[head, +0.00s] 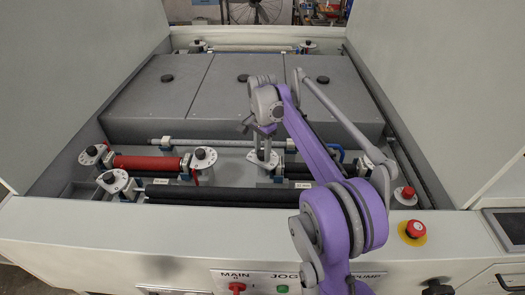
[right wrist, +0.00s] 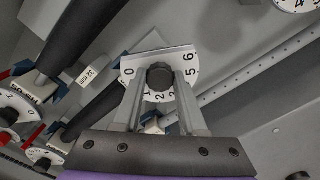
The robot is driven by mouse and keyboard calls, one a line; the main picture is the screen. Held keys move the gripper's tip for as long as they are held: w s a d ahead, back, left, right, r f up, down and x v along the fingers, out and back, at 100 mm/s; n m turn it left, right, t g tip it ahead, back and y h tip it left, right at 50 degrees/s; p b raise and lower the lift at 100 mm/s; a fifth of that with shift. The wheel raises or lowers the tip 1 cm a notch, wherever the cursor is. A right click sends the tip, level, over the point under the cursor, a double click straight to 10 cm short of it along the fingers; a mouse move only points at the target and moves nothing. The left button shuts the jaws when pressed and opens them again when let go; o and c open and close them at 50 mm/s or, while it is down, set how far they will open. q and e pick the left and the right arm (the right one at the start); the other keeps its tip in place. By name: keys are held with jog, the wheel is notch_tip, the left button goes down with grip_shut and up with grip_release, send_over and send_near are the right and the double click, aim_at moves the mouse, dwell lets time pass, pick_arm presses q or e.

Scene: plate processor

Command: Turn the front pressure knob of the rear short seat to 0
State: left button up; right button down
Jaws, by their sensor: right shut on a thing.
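My right gripper (head: 262,156) reaches down into the machine well in the head view. In the right wrist view, the right gripper (right wrist: 160,92) is shut on a black knob (right wrist: 160,74), with one finger on each side. The knob sits on a white dial plate (right wrist: 187,58) with black numerals; 0 is at its left end and 6 at its right end. The fingers cover part of the scale, and I cannot tell which number the knob points to. In the head view the gripper mostly hides this knob. My left gripper is in neither view.
Other white dials with black knobs stand at the left, including a rear one (head: 93,155) and a front one (head: 115,182). A red roller (head: 147,163) lies between dials. Black rollers (head: 225,192) run along the front. Grey covers (head: 240,92) fill the back.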

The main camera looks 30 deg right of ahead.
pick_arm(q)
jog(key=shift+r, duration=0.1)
pick_arm(e)
jog(key=shift+n, duration=0.4)
jog(key=n+p, duration=0.1)
jog(key=n, duration=0.3)
jog(key=shift+n, duration=0.3)
jog(key=n, duration=0.6)
jog(key=shift+p, duration=0.3)
jog(key=n, duration=0.6)
jog(key=shift+n, duration=0.3)
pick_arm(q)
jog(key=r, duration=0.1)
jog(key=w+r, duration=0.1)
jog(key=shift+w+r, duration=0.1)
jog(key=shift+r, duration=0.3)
pick_arm(e)
jog(key=n, duration=0.5)
jog(key=shift+n, duration=0.7)
jog(key=shift+c, duration=2.3)
grip_release()
